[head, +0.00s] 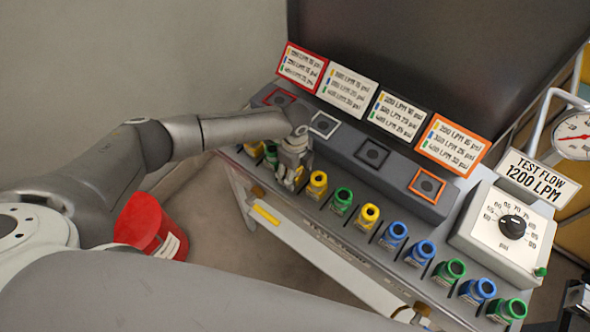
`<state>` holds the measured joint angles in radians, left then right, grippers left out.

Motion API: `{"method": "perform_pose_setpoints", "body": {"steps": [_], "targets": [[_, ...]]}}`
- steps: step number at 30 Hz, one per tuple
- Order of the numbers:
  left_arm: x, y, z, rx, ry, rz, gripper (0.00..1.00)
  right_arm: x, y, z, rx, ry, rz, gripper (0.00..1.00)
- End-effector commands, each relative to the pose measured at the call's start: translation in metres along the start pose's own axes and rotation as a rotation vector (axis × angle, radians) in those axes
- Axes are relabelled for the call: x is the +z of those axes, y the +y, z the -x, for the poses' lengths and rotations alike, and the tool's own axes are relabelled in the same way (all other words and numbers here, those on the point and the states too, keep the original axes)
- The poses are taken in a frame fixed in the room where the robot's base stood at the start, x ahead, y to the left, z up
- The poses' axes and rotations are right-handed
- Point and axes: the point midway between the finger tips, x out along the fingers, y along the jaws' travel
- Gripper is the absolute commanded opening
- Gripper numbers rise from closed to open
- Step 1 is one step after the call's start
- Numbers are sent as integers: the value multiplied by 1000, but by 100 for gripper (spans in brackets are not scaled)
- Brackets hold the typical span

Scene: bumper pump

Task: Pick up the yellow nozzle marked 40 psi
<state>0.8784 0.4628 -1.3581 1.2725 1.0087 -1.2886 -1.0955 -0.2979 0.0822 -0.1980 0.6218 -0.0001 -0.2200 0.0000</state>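My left gripper (292,178) reaches down over the left part of the row of nozzles on the grey bench. A bit of yellow shows at its fingertips, perhaps a yellow nozzle; I cannot tell whether the fingers hold it. A yellow nozzle (317,185) stands just right of the gripper, and another yellow nozzle (368,216) stands further right. A yellow nozzle (252,149) is partly hidden behind my arm at the left end. The psi markings are too small to read. My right gripper is not in view.
Green nozzles (342,201) and blue nozzles (394,235) share the row. Behind them, framed sockets (427,187) sit on a raised grey block below label plates (452,143). A red bucket (140,222) is on the floor.

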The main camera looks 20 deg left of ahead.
Motion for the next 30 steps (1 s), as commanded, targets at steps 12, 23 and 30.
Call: {"method": "perform_pose_setpoints", "body": {"steps": [12, 23, 30], "targets": [[0, -1, 1, -1, 0, 1, 10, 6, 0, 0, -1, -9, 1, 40], [0, -1, 5, -3, 1, 1, 10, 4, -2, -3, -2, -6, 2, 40], [0, 2, 34, -4, 1, -1, 10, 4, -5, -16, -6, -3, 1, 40]]}}
